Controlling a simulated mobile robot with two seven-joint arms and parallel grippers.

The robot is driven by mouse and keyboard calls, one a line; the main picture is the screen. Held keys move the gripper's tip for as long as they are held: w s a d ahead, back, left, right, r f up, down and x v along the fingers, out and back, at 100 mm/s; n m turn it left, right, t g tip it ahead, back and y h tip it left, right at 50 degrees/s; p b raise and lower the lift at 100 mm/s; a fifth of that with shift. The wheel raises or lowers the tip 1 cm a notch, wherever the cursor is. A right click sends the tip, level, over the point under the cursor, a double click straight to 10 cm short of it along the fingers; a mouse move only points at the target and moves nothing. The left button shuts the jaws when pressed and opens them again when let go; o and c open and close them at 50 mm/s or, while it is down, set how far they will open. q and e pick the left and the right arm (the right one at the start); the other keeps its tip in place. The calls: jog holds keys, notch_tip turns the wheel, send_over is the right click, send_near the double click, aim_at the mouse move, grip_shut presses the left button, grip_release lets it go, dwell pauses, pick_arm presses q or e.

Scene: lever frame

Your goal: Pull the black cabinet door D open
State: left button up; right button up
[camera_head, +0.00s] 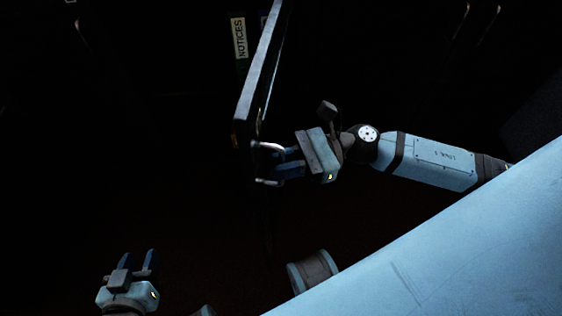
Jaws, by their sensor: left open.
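The black cabinet door (262,75) stands swung out, seen nearly edge-on, left of the picture's middle. I cannot read a letter on it. Its pale metal handle (268,146) sticks out to the right near the door's lower end. My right gripper (284,164) comes in from the right, its dark blue fingers closed at the handle's bar, and they partly hide that bar. My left gripper (137,262) is at the lower left, open and empty, fingers pointing up, well apart from the door.
Other thin pale handles (487,25) show faintly at the upper right. The surroundings are very dark, so edges and free room are hard to tell.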

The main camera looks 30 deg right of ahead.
pick_arm(q)
jog(key=shift+d, duration=0.1)
dwell(0.3)
pick_arm(e)
jog(key=s+d, duration=0.2)
jog(key=d, duration=1.2)
jog(key=w+a+r+m+t+h+p, duration=0.1)
jog(key=w+r+m+t+h+p, duration=0.2)
jog(key=m+t+p, duration=0.75)
jog(key=w+r+m+t+h+p, duration=0.2)
jog(key=r+m+t+h+p, duration=0.25)
jog(key=m, duration=1.15)
pick_arm(q)
jog(key=s+a+r+g+y+p, duration=0.1)
jog(key=s+a+r+p, duration=0.1)
jog(key=r+p, duration=1.3)
jog(key=shift+a+r+y, duration=0.3)
jog(key=shift+a+r, duration=0.2)
jog(key=shift+r, duration=0.3)
pick_arm(e)
jog(key=s+a+f+m+g+h, duration=0.1)
jog(key=s+a+m+g+h, duration=0.2)
jog(key=m, duration=0.8)
jog(key=s+a+f+m+g+h, duration=0.1)
jog(key=s+a+m+g+h, duration=0.2)
jog(key=m, duration=0.8)
jog(key=shift+s+a+f+g+h, duration=0.35)
jog(key=shift+a+h, duration=0.2)
jog(key=shift+a, duration=0.45)
